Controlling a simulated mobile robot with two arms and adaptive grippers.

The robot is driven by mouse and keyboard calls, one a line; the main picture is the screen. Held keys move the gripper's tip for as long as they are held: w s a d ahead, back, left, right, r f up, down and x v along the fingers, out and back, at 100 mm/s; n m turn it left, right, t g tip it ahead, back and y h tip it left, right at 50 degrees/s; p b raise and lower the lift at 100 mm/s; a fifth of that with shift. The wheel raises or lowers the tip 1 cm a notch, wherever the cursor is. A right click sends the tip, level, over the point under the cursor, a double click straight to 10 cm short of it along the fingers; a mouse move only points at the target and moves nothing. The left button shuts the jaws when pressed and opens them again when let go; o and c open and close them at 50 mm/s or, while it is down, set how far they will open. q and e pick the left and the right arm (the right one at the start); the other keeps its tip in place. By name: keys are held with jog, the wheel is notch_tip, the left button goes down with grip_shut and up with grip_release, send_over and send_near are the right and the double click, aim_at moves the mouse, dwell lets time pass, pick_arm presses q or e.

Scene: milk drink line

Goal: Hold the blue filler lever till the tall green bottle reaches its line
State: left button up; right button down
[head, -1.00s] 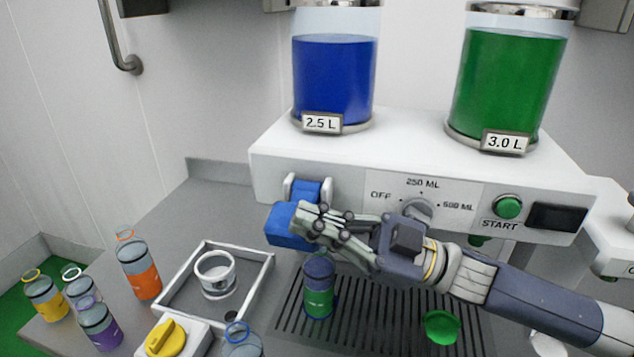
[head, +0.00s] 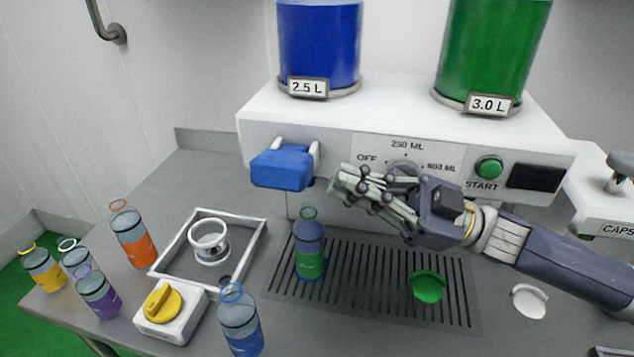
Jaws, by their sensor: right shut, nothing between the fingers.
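The blue filler lever (head: 283,167) sticks out from the left of the white machine's front. My right gripper (head: 338,186) is shut and empty, just right of the lever and apart from it, in front of the dial. The tall green bottle (head: 310,252) stands upright on the drip grate below and right of the lever. It has green in its lower part, a dark blue layer above, and a clear neck with a green ring. Its fill line cannot be made out. My left gripper is not in view.
Blue (head: 319,45) and green (head: 492,52) tanks top the machine. A green round piece (head: 428,287) lies on the grate (head: 375,308). Left are a framed tray (head: 183,233) with a white ring, a yellow-knob box (head: 165,318) and several bottles, including a blue one (head: 241,324).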

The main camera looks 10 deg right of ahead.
jog(key=v, duration=0.2)
jog(key=shift+s+d+b, duration=0.25)
jog(key=shift+b, duration=0.1)
dwell(0.7)
